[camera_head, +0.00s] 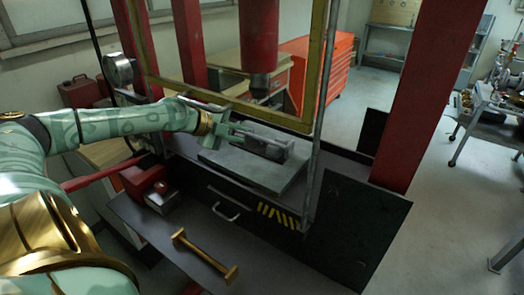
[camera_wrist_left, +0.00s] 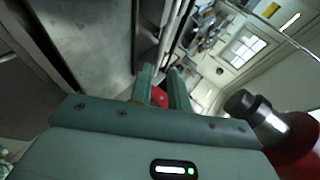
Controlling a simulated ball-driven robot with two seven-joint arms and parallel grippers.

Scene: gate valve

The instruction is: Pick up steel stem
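My left gripper (camera_head: 229,131) reaches in from the left over the press bench, at the left end of a grey metal fixture (camera_head: 262,145) on a flat plate. In the left wrist view, its two green fingers (camera_wrist_left: 160,72) stand apart with a gap between them, and I see nothing clearly held. A slim grey rod-like part lies along the fixture near the fingertips; I cannot tell whether it is the steel stem or part of the fixture. Contact with the fingers cannot be made out. My right gripper is not in view.
A yellow press frame (camera_head: 153,80) and red ram (camera_head: 259,45) stand around and above the plate (camera_head: 245,175). A brass bar with end blocks (camera_head: 205,256) and a red block-shaped device (camera_head: 146,181) are on the dark front shelf (camera_head: 265,262). The shelf's right part is clear.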

